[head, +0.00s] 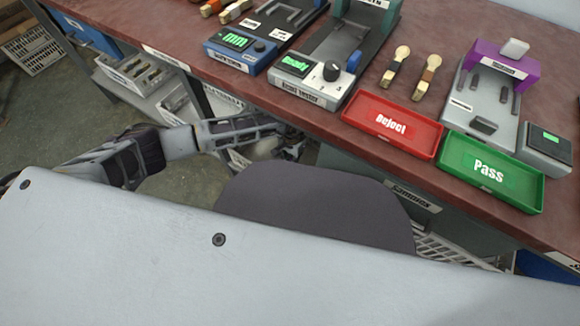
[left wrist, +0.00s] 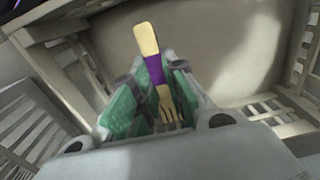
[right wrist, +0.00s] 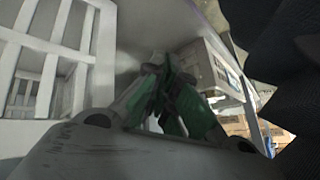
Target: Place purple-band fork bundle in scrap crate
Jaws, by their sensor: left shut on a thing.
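The purple-band fork bundle (left wrist: 154,70) is pale wood with a purple band around its middle; its tines point toward my wrist. My left gripper (left wrist: 154,92) is shut on it, with the green pads on either side of the band. In the left wrist view it is over the inside of a pale crate (left wrist: 70,75) with slatted walls; no label shows there, and I cannot tell the height. In the head view my left gripper (head: 292,150) is low beside the table's front edge; the bundle is not discernible there. My right gripper (right wrist: 160,75) looks shut and empty beside a white slatted crate (right wrist: 75,60).
The red table (head: 300,100) carries a red Reject tray (head: 392,145), a green Pass tray (head: 460,180), two loose wooden bundles (head: 396,66) (head: 427,76), and several test devices. A grey shelf (head: 120,90) with bins is under the table at left.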

